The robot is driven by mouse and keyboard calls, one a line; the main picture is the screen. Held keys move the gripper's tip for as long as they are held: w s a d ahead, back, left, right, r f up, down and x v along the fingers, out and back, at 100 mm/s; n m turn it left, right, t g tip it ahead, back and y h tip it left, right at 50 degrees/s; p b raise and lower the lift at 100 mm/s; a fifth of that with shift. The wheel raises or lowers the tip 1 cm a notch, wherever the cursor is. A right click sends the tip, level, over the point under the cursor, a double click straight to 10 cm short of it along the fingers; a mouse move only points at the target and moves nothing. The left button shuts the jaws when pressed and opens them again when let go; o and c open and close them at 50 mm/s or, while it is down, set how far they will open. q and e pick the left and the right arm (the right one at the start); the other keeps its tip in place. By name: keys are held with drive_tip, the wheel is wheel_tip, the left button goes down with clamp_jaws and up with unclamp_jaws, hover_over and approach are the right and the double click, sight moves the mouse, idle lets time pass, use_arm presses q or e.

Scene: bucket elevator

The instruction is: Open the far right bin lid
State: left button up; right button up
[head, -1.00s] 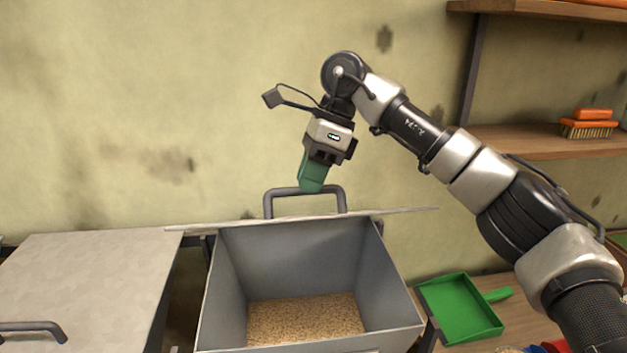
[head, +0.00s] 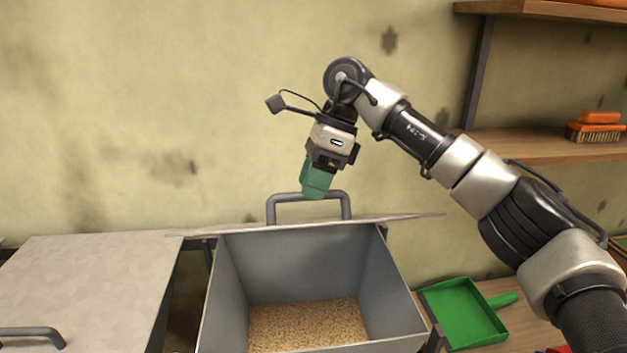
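The right bin (head: 390,290) stands open, with a layer of tan grain in its bottom. Its lid (head: 405,217) is swung up and back and shows nearly edge-on above the bin's rear rim. The lid's grey handle (head: 272,210) stands up behind that edge. My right gripper (head: 315,190), with green fingers, is at the top bar of the handle and overlaps it. Whether the fingers are closed around the bar or only touch it cannot be told from this angle. My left gripper is out of view.
A second bin at the left has its flat lid (head: 85,280) shut, with a handle (head: 35,335) at its front. A green dustpan (head: 465,312) lies on the wooden surface at the right. Wall shelves (head: 520,143) hold an orange brush (head: 597,128). The wall is close behind the bins.

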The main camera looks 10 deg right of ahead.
drive_tip(key=shift+r, duration=0.1)
idle(0.3)
drive_tip(key=shift+w+d+r, duration=0.15)
drive_tip(key=shift+r, duration=0.15)
drive_tip(key=v, duration=1)
drive_tip(key=shift+b, duration=0.4)
